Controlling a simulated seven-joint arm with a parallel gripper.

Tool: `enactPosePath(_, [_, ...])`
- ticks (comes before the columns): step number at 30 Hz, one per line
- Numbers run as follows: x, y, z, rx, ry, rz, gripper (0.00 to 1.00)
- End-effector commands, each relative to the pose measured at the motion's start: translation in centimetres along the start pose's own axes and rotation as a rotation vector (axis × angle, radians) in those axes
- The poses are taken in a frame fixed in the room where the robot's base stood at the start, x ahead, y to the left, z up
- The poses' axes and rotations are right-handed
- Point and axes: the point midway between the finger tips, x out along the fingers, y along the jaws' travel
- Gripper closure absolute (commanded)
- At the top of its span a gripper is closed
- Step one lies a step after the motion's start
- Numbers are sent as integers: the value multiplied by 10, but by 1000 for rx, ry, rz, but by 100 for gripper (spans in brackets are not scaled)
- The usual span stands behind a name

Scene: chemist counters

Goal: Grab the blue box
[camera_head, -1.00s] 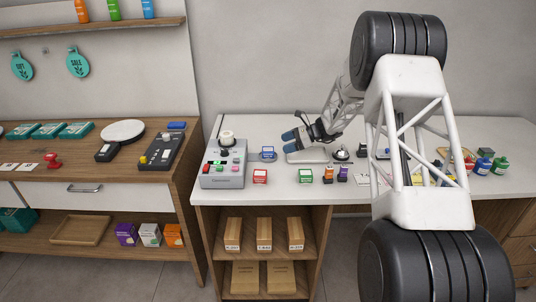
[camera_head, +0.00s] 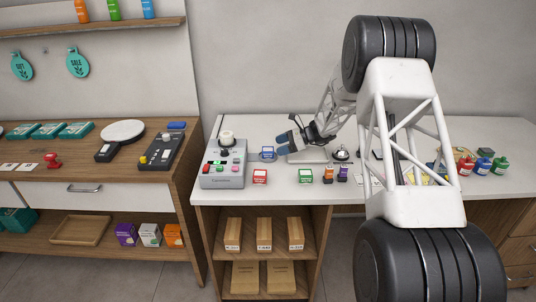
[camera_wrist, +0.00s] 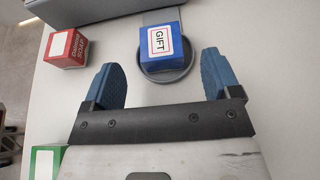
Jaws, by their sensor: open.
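The blue box (camera_wrist: 163,45) has a white label reading GIFT. It sits in a round grey dish (camera_wrist: 170,76) in the wrist view. My gripper (camera_wrist: 159,68) is open with nothing held. Its blue fingers are spread on either side of the dish's near part in the picture, and the box lies just beyond the fingertips. In the head view my gripper (camera_head: 288,140) is just right of the box.
A red box (camera_wrist: 67,48) is left of the fingers, and a green box (camera_wrist: 45,162) is at lower left. The grey control machine (camera_head: 223,165) stands close left of the blue box. A silver bell (camera_head: 342,155) and small dark boxes are to the right.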

Motion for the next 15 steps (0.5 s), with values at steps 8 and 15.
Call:
enactPosePath(8, [3,0,0,0,0,0,17])
enactPosePath(15, [26,0,0,0,0,0,17])
